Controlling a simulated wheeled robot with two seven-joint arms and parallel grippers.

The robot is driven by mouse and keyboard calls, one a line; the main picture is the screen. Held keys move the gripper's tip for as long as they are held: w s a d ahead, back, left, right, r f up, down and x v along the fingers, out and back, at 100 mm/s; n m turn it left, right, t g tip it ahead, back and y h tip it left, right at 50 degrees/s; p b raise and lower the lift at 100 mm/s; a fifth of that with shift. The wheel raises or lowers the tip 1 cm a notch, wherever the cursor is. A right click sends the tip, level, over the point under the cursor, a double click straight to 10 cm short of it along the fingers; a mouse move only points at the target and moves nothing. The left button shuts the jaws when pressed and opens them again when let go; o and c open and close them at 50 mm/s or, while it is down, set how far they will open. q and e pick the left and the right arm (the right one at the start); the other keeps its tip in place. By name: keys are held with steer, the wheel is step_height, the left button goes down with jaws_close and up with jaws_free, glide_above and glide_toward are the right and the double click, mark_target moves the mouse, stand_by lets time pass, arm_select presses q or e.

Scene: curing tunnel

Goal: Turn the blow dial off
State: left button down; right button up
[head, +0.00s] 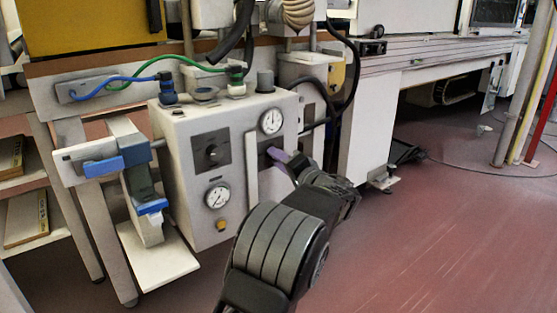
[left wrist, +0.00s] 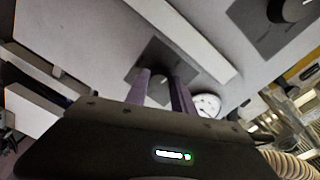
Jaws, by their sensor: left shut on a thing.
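A grey control box (head: 185,185) carries two dials on dark square plates. One dial (head: 211,152) is on the left and nothing touches it; it also shows at the top right of the left wrist view (left wrist: 285,10). The other dial's plate (head: 264,147) is on the right, beyond a pale upright bar. My left gripper (head: 277,157) has its purple fingers at this right plate. In the left wrist view the fingers (left wrist: 160,82) are on both sides of the knob (left wrist: 158,92), shut on it. The labels are too small to read. My right gripper is not in view.
Round gauges sit above right (head: 271,121) and below left (head: 217,196) of the dials. The pale bar (head: 251,170) stands out beside the held dial. Blue and green hoses (head: 185,61) run above the box. The floor on the right is open.

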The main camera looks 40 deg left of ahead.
arm_select(q)
steer(key=c, duration=1.1)
jaws_free()
steer(key=shift+d, duration=0.1)
steer(key=p+v, duration=0.2)
steer(key=v, duration=0.5)
steer(key=shift+s+d, duration=0.15)
steer(key=shift+d, duration=0.1)
